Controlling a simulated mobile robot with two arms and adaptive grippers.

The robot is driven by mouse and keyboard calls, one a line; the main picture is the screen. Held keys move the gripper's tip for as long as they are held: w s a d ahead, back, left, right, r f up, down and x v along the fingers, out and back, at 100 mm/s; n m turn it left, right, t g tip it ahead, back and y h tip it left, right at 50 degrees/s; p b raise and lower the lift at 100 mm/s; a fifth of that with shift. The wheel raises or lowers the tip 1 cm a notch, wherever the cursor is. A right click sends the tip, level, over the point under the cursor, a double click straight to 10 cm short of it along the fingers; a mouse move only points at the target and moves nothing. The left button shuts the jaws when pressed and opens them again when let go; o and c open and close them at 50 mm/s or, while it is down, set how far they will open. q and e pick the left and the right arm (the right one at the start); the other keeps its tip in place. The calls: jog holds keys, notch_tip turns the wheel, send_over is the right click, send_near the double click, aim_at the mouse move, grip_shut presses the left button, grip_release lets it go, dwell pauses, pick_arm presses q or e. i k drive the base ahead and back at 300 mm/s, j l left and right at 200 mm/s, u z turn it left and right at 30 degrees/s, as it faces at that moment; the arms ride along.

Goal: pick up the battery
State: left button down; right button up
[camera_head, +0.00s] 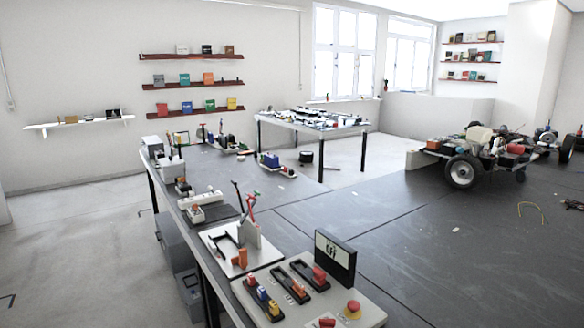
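I cannot tell for sure which item is the battery. A wheeled chassis (466,170) stands at the right on the large dark table, with a small red block (515,149) and a pale part (480,138) on it. A small blue item (270,160) sits on the far part of the dark work surface, near the middle of the view. These are too small to identify. Neither of my grippers is in view.
A control panel (262,318) with switches and a red button (353,307) lies at the near edge, beside a black "OFF" sign (335,260). Several tools line the left edge of the dark table (400,235). Its middle is mostly clear. A cluttered table (287,122) stands behind.

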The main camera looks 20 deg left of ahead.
aim_at(158, 155)
jog(key=u, duration=1.4)
